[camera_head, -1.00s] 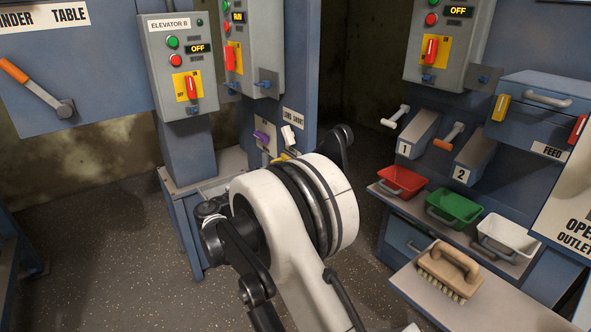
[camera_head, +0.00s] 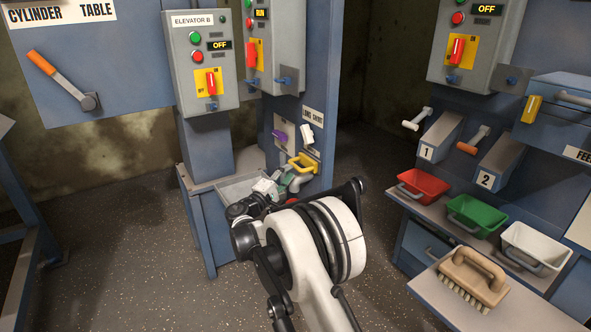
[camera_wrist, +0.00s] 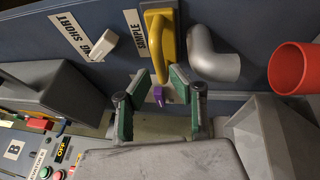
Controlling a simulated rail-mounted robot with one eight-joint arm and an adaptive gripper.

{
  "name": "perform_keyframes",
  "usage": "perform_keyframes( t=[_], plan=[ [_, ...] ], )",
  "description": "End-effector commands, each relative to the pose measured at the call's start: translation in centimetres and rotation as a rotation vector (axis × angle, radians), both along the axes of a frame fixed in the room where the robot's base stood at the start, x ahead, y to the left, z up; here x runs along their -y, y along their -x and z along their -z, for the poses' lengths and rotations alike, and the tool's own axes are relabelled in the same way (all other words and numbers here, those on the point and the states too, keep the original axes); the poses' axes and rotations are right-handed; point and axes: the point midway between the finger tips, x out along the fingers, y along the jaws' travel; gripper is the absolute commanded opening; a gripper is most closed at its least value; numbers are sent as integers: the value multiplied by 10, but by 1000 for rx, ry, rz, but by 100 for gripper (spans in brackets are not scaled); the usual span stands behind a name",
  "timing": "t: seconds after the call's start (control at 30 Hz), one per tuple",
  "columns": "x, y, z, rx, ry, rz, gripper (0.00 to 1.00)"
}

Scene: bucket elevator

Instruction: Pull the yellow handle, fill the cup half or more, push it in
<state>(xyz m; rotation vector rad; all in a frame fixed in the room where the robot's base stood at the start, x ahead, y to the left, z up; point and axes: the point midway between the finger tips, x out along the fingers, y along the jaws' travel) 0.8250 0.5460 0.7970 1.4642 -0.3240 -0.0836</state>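The yellow handle (camera_head: 303,162) is on the blue machine panel, below a white lever. In the wrist view the yellow handle (camera_wrist: 163,48) sits beside a label that seems to read SAMPLE, with a grey elbow spout (camera_wrist: 212,57) to its right. My gripper (camera_wrist: 158,84) is open, its green-padded fingers apart with nothing between them. The handle's near end lies just beyond the fingertips; I cannot tell whether they touch. In the head view my gripper (camera_head: 268,187) is small and partly hidden by my arm. A red, open-mouthed cylinder, possibly the cup (camera_wrist: 297,70), is at the wrist view's right edge.
A white lever (camera_head: 306,133) and a purple knob (camera_head: 279,137) are close to the handle. A grey tray (camera_head: 240,190) is below. Red (camera_head: 423,186), green (camera_head: 477,214) and white (camera_head: 535,246) bins and a brush (camera_head: 472,278) are at right.

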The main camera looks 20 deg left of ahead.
Motion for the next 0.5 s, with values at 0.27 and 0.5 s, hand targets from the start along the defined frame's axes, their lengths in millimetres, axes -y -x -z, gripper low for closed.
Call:
perform_keyframes(
  t=[0.27,0.5],
  plan=[
    [10,-37,-5,0,0,1,20],
    [12,-46,-8,0,-1,-1,20]
  ],
)
